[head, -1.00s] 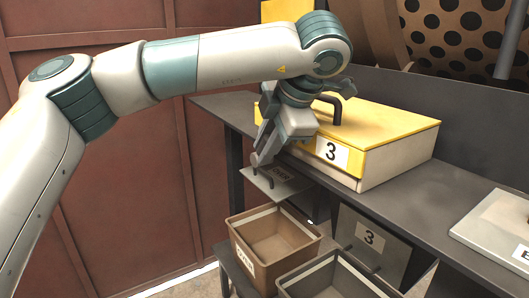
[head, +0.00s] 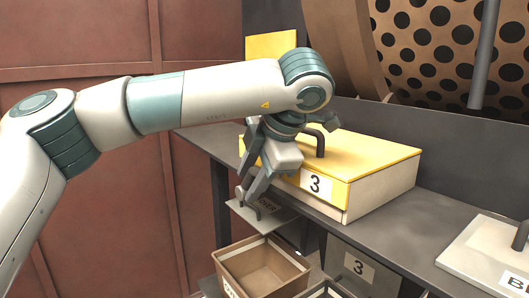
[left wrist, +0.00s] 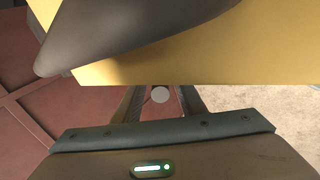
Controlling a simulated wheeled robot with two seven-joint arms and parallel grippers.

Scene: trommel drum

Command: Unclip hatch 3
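Hatch 3 is a yellow lid (head: 375,152) on a cream box on the dark bench, with a white "3" label and a dark bent handle (head: 320,142) on top. It looks shut. My left gripper (head: 252,193) points down at the front left of the hatch, beside its front face. Its fingers look apart. In the left wrist view, yellow hatch surface (left wrist: 220,55) lies just ahead, and a small round grey knob (left wrist: 159,95) shows between the fingers. I cannot tell if they touch it. The hatch's left front is partly hidden by my gripper. My right gripper is not in view.
A pale hatch (head: 490,250) lies at right. A perforated drum (head: 440,50) stands behind.

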